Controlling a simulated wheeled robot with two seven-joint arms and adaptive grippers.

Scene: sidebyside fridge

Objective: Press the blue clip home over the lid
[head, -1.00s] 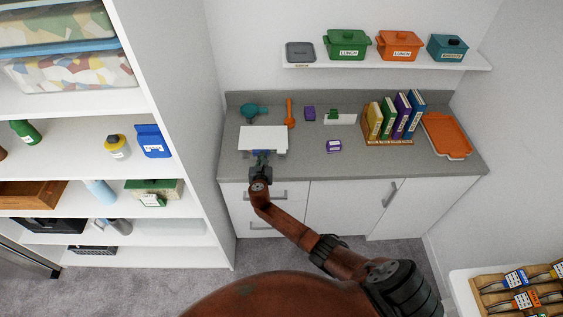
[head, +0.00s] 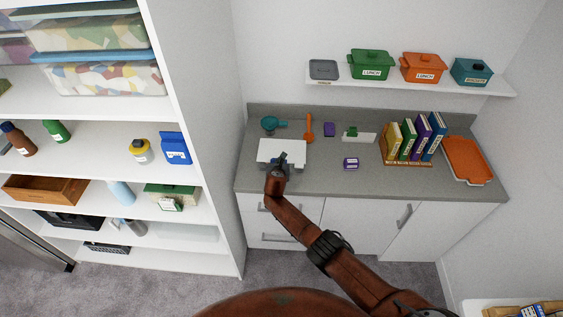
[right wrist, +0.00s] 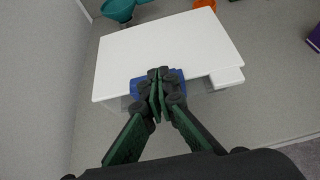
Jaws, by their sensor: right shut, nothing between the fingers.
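A white lid (head: 270,148) sits on a box at the left of the grey counter; it also shows in the right wrist view (right wrist: 165,45). The blue clip (right wrist: 136,86) is at the near edge of the lid, partly covered by my fingers; whether it is fully seated cannot be told. My right gripper (head: 283,157) is shut and empty. In the right wrist view its fingertips (right wrist: 158,74) are over the clip, touching or very close to it. The clear box wall shows faintly below the lid. My left gripper is not in view.
A tall white shelf unit (head: 228,190) is close on the left.

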